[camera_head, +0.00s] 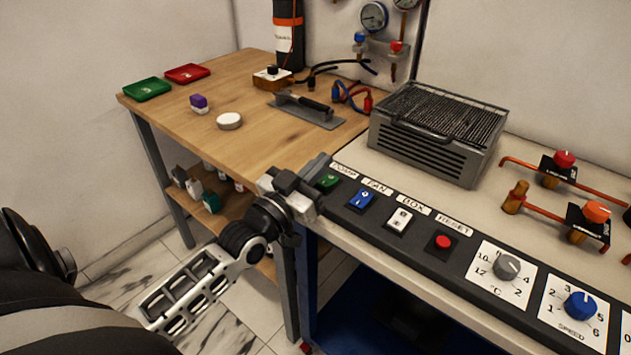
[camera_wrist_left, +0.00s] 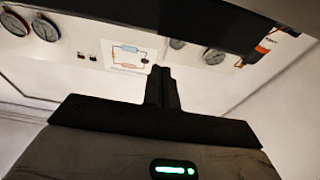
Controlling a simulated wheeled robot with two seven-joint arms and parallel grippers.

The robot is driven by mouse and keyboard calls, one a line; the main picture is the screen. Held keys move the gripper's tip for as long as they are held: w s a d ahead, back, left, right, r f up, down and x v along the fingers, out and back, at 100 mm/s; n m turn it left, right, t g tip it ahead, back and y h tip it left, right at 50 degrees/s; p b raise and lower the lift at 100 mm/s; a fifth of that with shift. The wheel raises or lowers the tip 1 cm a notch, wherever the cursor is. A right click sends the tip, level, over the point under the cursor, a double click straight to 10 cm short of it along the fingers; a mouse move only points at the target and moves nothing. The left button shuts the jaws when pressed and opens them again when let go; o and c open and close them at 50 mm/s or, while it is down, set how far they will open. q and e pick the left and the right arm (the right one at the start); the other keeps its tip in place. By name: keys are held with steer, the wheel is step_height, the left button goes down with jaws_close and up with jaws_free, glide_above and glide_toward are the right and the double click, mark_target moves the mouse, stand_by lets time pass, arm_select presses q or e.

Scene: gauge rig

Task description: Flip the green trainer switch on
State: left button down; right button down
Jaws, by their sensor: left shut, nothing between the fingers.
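The green switch (camera_head: 328,181) is a small rocker at the left end of the dark control panel (camera_head: 450,275), under a white label. My left gripper (camera_head: 306,180) is at that end of the panel, just left of the green switch. It partly covers the panel's corner, and I cannot tell whether it touches the switch. In the left wrist view its fingers (camera_wrist_left: 162,88) are together with nothing between them. The switch does not show there. I cannot read which way the green rocker is tilted. My right gripper is not in view.
A blue switch (camera_head: 361,199), a white switch (camera_head: 399,220), a red button (camera_head: 443,242) and knobs (camera_head: 508,265) continue along the panel. A grey grilled box (camera_head: 437,133) stands behind it.

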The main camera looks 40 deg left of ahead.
mark_target(315, 186)
arm_select(q)
steer(key=f, duration=0.3)
steer(key=shift+s+f, duration=0.4)
steer(key=shift+f, duration=0.15)
